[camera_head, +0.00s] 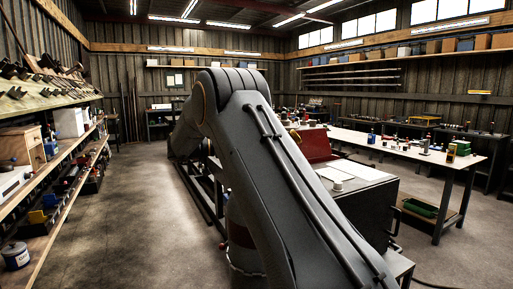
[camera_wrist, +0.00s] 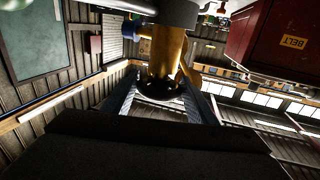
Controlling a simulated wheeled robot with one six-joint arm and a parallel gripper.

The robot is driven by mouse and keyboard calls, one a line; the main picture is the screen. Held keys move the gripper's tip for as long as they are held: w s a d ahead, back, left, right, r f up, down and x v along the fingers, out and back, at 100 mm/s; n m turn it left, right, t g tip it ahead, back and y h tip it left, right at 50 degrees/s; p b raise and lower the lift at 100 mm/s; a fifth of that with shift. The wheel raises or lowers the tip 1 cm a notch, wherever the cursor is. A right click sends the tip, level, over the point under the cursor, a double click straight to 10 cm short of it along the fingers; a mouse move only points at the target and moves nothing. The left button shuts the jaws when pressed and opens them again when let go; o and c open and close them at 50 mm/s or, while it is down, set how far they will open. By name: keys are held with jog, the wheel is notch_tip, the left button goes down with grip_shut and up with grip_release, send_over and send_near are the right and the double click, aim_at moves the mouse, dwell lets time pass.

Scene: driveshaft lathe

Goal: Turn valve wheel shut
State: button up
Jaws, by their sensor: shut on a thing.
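In the wrist view, a dark, glossy round piece (camera_wrist: 160,87), apparently the valve wheel, sits at the end of a yellow-brown body (camera_wrist: 168,52). My gripper (camera_wrist: 162,80) has one finger on each side of this dark piece and is shut on it. The picture shows the wheel nearly end-on, so how far it is turned cannot be told. A small blue part (camera_wrist: 130,29) sticks out to the left of the yellow-brown body. In the head view my own arm hides the gripper and the valve.
A dark red panel labelled BELT (camera_wrist: 275,35) stands close at right in the wrist view. In the head view, a grey cabinet (camera_head: 368,208) and a long white-topped table (camera_head: 400,146) are at right. Loaded shelves (camera_head: 55,185) line the left. The floor (camera_head: 125,215) between is clear.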

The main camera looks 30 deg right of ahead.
jog(key=shift+r, duration=0.2)
jog(key=o, duration=1.1)
jog(key=shift+d, duration=0.15)
jog(key=shift+c, duration=0.2)
jog(key=shift+f, duration=0.1)
jog(key=shift+w+a, duration=0.15)
jog(key=shift+a, duration=0.4)
jog(key=b+v, duration=0.2)
jog(key=v, duration=0.4)
jog(key=shift+a+b, duration=0.3)
jog(key=shift+a, duration=0.05)
